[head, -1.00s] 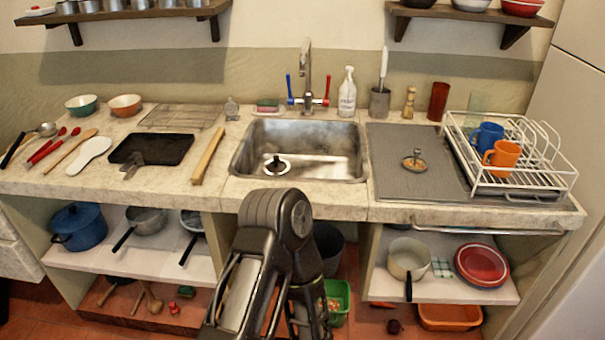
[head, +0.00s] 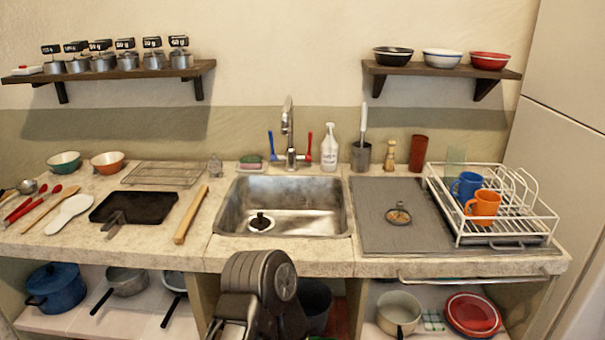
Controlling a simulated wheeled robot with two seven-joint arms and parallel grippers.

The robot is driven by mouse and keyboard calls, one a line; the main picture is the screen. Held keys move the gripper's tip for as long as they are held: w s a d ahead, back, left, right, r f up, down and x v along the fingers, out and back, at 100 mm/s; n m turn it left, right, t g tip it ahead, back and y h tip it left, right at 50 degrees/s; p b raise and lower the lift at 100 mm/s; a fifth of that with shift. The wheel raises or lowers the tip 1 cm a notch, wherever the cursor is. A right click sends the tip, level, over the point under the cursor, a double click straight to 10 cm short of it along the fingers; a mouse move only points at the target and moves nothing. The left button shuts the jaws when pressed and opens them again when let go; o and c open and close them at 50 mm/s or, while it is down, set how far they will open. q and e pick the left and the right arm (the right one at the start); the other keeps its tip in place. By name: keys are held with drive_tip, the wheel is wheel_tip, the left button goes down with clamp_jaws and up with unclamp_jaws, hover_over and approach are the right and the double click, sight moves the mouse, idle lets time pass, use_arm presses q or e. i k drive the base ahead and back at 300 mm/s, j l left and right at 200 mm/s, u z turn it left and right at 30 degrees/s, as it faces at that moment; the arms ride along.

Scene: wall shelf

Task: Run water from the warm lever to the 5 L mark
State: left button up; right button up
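The faucet (head: 289,135) stands upright behind the metal sink (head: 285,191). It has a blue lever (head: 271,145) on its left and a red lever (head: 309,146) on its right; the red one appears to be the warm lever. I see no water stream under the spout. A dark round plug or stopper (head: 261,222) with a white rim lies in the front left of the sink. No 5 L mark can be made out. One of my dark arms shows at the bottom centre, below the sink's front edge. Neither gripper's fingers are in view.
A soap bottle (head: 329,149), a grey utensil pot (head: 361,157) and a sponge (head: 251,161) stand behind the sink. A white dish rack (head: 547,222) with mugs is at right. A wooden bar (head: 190,215) and black pan (head: 134,206) lie left. A dark bucket (head: 315,304) stands under the counter.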

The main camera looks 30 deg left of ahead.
sight(308, 156)
drive_tip(key=k+j, duration=0.1)
drive_tip(key=j, duration=0.25)
drive_tip(key=k+j+u, duration=0.1)
drive_tip(key=j, duration=0.2)
drive_tip(key=k+j, duration=0.15)
drive_tip(key=j, duration=0.2)
drive_tip(key=k+j, duration=0.1)
drive_tip(key=j, duration=0.25)
drive_tip(key=k+j+u, duration=0.1)
drive_tip(key=j, duration=0.25)
